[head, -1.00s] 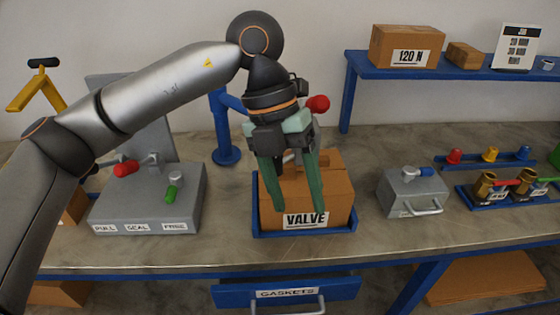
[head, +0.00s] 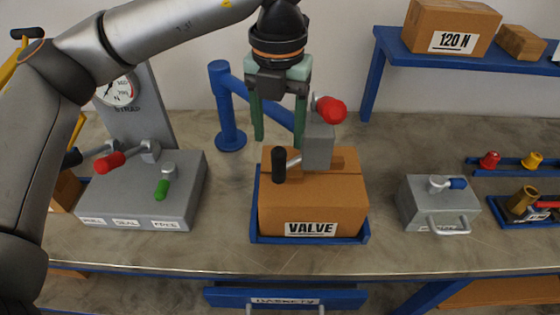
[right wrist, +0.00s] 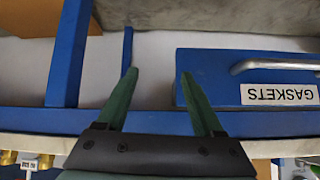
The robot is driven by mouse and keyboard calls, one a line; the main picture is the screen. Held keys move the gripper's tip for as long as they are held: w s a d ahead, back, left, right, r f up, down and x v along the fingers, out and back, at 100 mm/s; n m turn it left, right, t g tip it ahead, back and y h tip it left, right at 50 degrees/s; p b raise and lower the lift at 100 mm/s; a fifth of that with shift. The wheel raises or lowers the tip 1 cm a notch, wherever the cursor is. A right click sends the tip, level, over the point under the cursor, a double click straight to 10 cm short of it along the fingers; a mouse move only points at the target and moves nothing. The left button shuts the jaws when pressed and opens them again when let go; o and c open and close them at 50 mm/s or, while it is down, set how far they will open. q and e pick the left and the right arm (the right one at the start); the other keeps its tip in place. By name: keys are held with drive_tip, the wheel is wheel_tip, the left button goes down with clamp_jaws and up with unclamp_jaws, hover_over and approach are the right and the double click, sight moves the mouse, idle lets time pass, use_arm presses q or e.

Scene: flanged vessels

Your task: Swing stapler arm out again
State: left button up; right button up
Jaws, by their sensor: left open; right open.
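The stapler arm is a blue arm (head: 268,112) running right from a blue post (head: 228,110) in the head view. At its end is a grey stapler head (head: 318,147) with a red knob (head: 331,110) and a lever with a black grip (head: 279,165). The head shows over the VALVE carton (head: 312,205), in a blue tray (head: 310,240). My left gripper (head: 279,125) is open, fingers pointing down, just left of the stapler head, near the blue arm. I cannot tell whether it touches. My right gripper (right wrist: 158,78) is open and empty in the right wrist view, near the GASKETS drawer (right wrist: 225,90).
A grey strapping machine (head: 150,190) with red and green levers stands left under my arm. A grey box with a handle (head: 440,205) stands right. A blue shelf (head: 390,50) with cartons is behind at upper right. Bench is free between carton and grey box.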

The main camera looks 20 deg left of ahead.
sight(279, 167)
use_arm(q)
wheel_tip(279, 167, down, 9)
drive_tip(key=shift+p, duration=0.5)
clamp_jaws()
drive_tip(key=shift+w, duration=0.1)
idle(1.1)
